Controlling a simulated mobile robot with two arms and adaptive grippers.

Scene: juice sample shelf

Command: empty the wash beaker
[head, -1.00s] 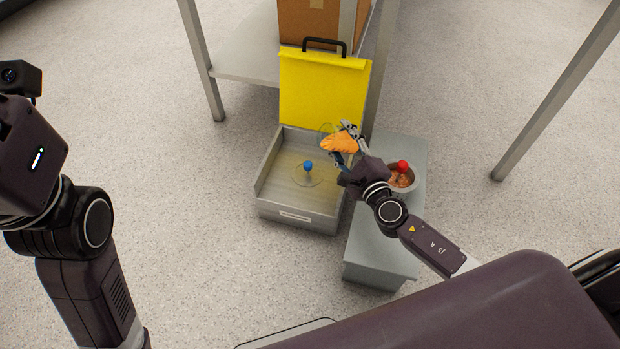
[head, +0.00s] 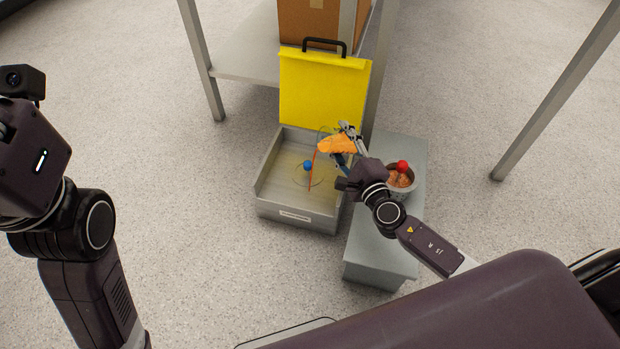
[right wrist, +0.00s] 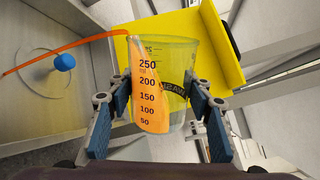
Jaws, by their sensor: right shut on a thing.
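My right gripper (head: 350,143) is shut on the clear wash beaker (head: 337,144), which is tipped over the grey basin (head: 325,218). In the right wrist view the beaker (right wrist: 180,65) has black volume marks and sits between both fingers (right wrist: 158,112). Orange liquid (right wrist: 143,105) lies along its left side up to the lip. A thin orange stream (head: 312,172) runs from the lip down into the basin. A blue knob (head: 308,165) stands on a round clear piece in the basin. My left arm shows at the left, but its fingers are out of view.
The basin's yellow lid (head: 322,92) stands open behind the beaker. Right of the basin, a grey bench (head: 380,246) bears a pot (head: 402,190) with orange contents and a red knob (head: 402,165). A shelf with a cardboard box (head: 305,22) stands behind.

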